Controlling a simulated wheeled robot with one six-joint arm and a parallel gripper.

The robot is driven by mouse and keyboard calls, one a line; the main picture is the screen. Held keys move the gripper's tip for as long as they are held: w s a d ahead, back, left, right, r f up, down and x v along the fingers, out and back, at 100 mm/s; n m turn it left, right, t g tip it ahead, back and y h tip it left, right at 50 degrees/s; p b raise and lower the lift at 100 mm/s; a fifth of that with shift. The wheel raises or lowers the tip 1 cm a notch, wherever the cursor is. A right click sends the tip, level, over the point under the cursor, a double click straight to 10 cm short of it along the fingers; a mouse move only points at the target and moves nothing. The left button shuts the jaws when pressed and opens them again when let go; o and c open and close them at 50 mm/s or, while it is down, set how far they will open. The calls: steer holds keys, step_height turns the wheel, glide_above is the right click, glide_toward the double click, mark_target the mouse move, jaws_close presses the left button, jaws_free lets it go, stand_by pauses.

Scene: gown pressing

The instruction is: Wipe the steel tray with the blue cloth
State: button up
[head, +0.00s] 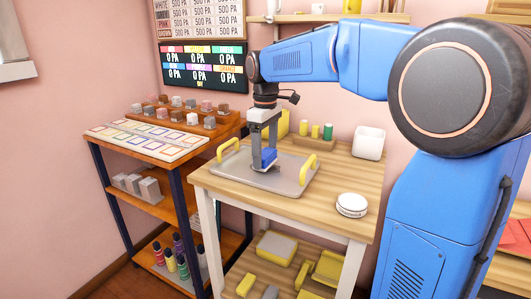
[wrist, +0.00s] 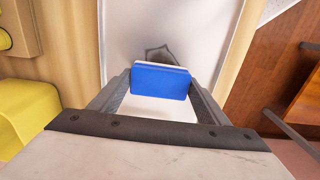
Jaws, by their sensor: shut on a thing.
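The steel tray (head: 292,181), with a yellow handle at each of two ends, lies on the wooden table. My gripper (head: 265,158) points down over the tray's middle and is shut on the blue cloth (head: 269,157), a block-like blue piece. In the wrist view the cloth (wrist: 160,82) sits between both fingers, above the pale tray surface (wrist: 205,35). A dark grey mark (wrist: 157,52) shows on the tray just beyond the cloth, partly hidden by it. I cannot tell whether the cloth touches the tray.
A white round container (head: 351,204) stands at the table's front right, and a white square bin (head: 368,142) at the back right. Coloured spools (head: 315,131) stand behind the tray. An orange shelf unit (head: 165,153) with small blocks is on the left.

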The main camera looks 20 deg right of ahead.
steer(key=shift+f, duration=0.55)
steer(key=shift+w+a+f, duration=0.2)
steer(key=shift+w+a, duration=1.35)
steer(key=shift+r, duration=0.2)
stand_by(0.7)
steer(key=shift+s+d, duration=0.45)
steer(key=shift+d, duration=0.05)
steer(key=shift+s+d, duration=1.1)
steer(key=shift+s, duration=0.1)
